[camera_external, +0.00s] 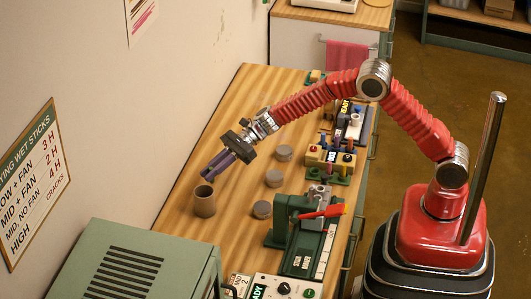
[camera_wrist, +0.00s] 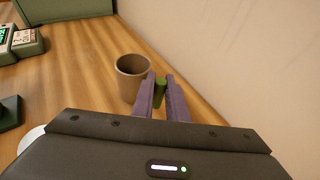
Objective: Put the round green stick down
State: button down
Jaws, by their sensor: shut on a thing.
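The round green stick (camera_wrist: 160,92) shows in the wrist view between the two purple fingers of my gripper (camera_wrist: 161,90), which is shut on it. Only its upper part shows; the rest is hidden by the fingers. In the external view my gripper (camera_external: 208,177) is above the left side of the wooden table, close to a brown cup (camera_external: 204,202), and the stick cannot be made out there. The cup also stands just beyond the fingers in the wrist view (camera_wrist: 132,80), slightly left. The cup's inside looks empty from the wrist.
Several grey round pieces (camera_external: 274,178) stand right of the cup. A green press with a red lever (camera_external: 292,215) and a row of small devices (camera_external: 330,155) line the table's right edge. A green cabinet (camera_external: 140,265) stands in front; the wall (camera_external: 160,120) is close on the left.

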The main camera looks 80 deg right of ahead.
aim_at(212, 182)
jog(key=shift+f, duration=0.95)
jog(key=shift+f, duration=0.1)
jog(key=shift+f, duration=1.75)
jog(key=c, duration=2)
grip_release()
jog(key=shift+f, duration=0.1)
jog(key=v, duration=1.2)
